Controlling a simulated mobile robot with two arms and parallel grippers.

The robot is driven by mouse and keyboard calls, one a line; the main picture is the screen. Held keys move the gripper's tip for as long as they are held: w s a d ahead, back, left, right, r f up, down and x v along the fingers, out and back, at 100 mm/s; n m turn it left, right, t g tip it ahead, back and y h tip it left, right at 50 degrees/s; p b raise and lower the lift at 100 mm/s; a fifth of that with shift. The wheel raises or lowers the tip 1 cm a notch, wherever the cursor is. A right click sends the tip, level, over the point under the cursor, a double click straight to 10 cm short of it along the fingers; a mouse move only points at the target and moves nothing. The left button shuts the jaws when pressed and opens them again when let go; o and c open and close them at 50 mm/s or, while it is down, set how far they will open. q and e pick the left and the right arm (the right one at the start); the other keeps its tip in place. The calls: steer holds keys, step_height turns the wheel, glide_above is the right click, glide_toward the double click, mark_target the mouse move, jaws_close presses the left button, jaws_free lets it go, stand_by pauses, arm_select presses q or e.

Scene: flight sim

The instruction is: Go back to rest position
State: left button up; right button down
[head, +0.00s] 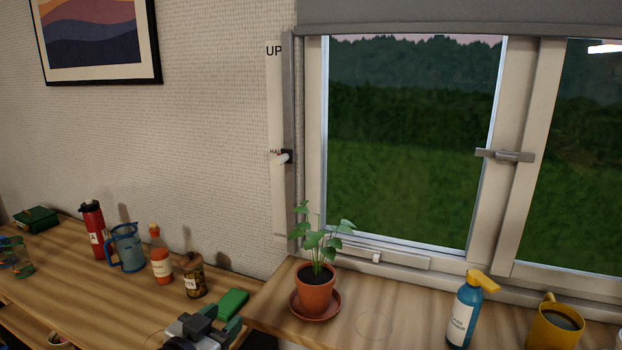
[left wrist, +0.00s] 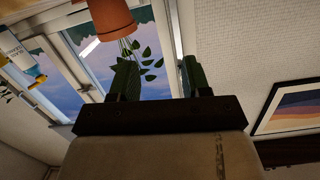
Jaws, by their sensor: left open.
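My left gripper (head: 220,319) is at the bottom of the head view, above the front of the wooden surface, left of the potted plant. In the left wrist view its two dark green fingers (left wrist: 159,78) stand apart with nothing between them. The terracotta plant pot (left wrist: 110,18) shows beyond the fingers, inverted in that view. My right gripper is in neither view.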

arm_select(q)
steer(key=s+a+f+n+g+y, duration=0.15)
steer(key=s+f+g, duration=0.35)
steer(key=s, duration=0.5)
steer(key=s+a+f+n+g+y, duration=0.1)
steer(key=s+f+g+y, duration=0.2)
steer(key=s+f, duration=0.6)
steer(key=s+a+f+n+g+y, duration=0.2)
steer(key=s+f+g, duration=0.25)
steer(key=s, duration=0.65)
step_height(320, 180, down, 27)
steer(key=s, duration=0.1)
steer(key=s+a+f+g, duration=0.1)
steer(key=s+a+f, duration=0.1)
steer(key=s+f, duration=1.2)
steer(key=shift+s+a+f+m, duration=0.35)
steer(key=shift+s+m, duration=0.1)
steer(key=shift+s, duration=0.6)
steer(key=shift+g, duration=0.25)
